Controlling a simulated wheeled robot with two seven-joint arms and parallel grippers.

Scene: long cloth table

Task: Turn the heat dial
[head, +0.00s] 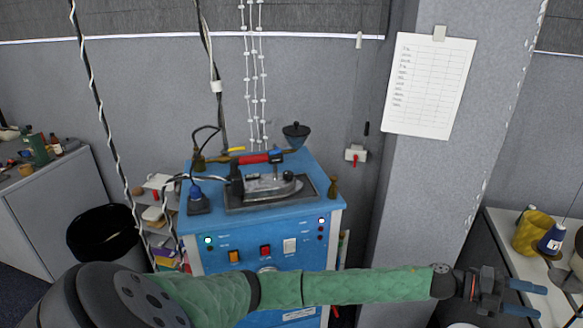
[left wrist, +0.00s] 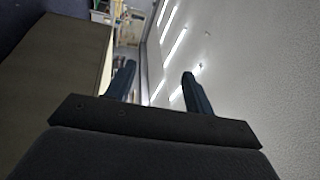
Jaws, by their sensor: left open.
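My left arm's green sleeve crosses just below and covers the lower part of the knob. My left gripper (head: 541,301) is far to the right of the machine, by the right-hand table. It is open and empty. In the left wrist view its two dark fingers (left wrist: 158,68) are spread apart with nothing between them. My right gripper is not in view.
An iron (head: 270,186) rests in a tray on the machine's top, with cables rising left. An orange switch (head: 234,257), red switch (head: 265,251) and white switch (head: 289,246) are on the front.

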